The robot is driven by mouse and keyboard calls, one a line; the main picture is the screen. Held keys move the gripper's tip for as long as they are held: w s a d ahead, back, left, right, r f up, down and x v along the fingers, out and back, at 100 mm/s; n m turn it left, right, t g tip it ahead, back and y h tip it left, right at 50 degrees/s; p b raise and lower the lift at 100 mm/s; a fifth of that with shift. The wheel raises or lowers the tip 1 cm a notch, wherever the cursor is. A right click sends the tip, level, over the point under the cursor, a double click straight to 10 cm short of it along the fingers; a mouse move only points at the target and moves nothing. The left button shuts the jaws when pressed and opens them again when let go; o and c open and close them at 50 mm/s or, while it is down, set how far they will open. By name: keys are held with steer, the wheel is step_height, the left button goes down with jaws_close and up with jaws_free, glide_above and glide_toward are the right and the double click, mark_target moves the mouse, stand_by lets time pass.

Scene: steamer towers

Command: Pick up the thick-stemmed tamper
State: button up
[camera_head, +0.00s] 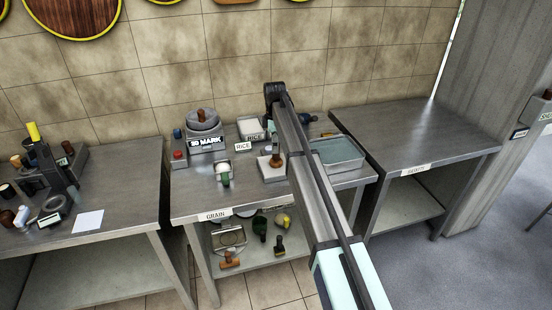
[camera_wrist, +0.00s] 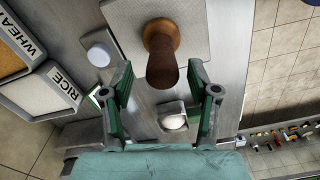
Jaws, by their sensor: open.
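A tamper with a thick brown wooden stem (camera_wrist: 162,60) stands on a pale square plate (camera_wrist: 125,18) in the wrist view. My gripper (camera_wrist: 160,78) is open, with one green-padded finger on each side of the stem and a gap on both sides. The stem's near end shows between the fingers; I cannot tell how deep it sits between them. In the head view, a brown-handled tool (camera_head: 276,158) on a pale block (camera_head: 267,173), apparently the same one, stands on the middle table beside my arm. My gripper is hard to make out there.
A RICE bin (camera_wrist: 45,95) and a WHEAT bin lie left in the wrist view. A white round object (camera_wrist: 174,122) is near the right finger. In the head view, a scale (camera_head: 206,140) and a water tray (camera_head: 337,153) flank the tool. The right table (camera_head: 425,135) is clear.

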steer(key=shift+s+d+f+p, duration=0.15)
steer(key=shift+f+p, duration=0.7)
steer(key=shift+f, duration=1.35)
jaws_close()
steer(key=shift+r, duration=0.1)
step_height(320, 180, up, 20)
steer(key=b, duration=0.5)
steer(key=c, duration=0.9)
jaws_free()
jaws_close()
